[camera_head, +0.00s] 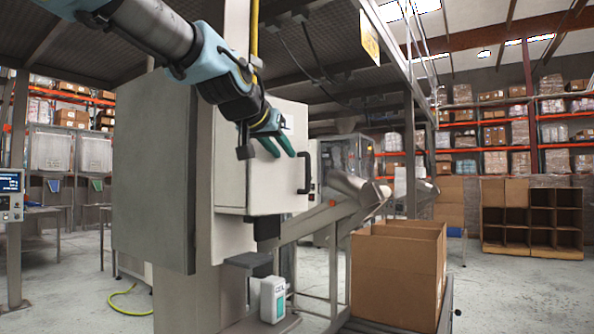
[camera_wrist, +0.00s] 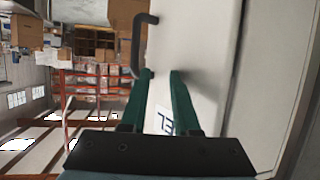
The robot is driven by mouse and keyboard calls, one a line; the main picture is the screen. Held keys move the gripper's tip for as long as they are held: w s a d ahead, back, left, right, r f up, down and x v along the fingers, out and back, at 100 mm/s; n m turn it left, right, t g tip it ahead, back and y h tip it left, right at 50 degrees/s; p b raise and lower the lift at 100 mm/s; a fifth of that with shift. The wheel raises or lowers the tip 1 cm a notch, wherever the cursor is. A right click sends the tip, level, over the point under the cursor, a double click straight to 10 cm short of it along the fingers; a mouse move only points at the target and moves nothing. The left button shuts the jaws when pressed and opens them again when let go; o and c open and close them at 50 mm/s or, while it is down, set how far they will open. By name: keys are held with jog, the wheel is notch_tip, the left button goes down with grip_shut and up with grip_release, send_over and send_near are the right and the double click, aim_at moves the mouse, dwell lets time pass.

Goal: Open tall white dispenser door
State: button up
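The white dispenser door (camera_head: 255,185) is on the front of the tall cabinet and looks shut in the head view. Its black bar handle (camera_head: 304,172) stands upright near the door's right edge. My gripper (camera_head: 283,152) is in front of the door, left of the handle and apart from it. In the wrist view my gripper (camera_wrist: 160,73) has its two green fingers spread with nothing between them. The handle (camera_wrist: 138,42) lies just beyond and left of the fingertips there, and the white door face (camera_wrist: 205,60) fills the middle.
An open cardboard box (camera_head: 398,270) stands right of the dispenser, below a metal chute (camera_head: 352,190). A white bottle (camera_head: 272,299) stands below the dispenser's outlet. A grey column (camera_head: 232,70) and overhead platform (camera_head: 320,50) are close to my arm.

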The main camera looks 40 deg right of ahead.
aim_at(297, 170)
jog(key=p+x, duration=0.2)
jog(key=x, duration=0.8)
jog(key=shift+d+f, duration=0.1)
jog(key=shift+d, duration=0.05)
grip_shut()
dwell(1.1)
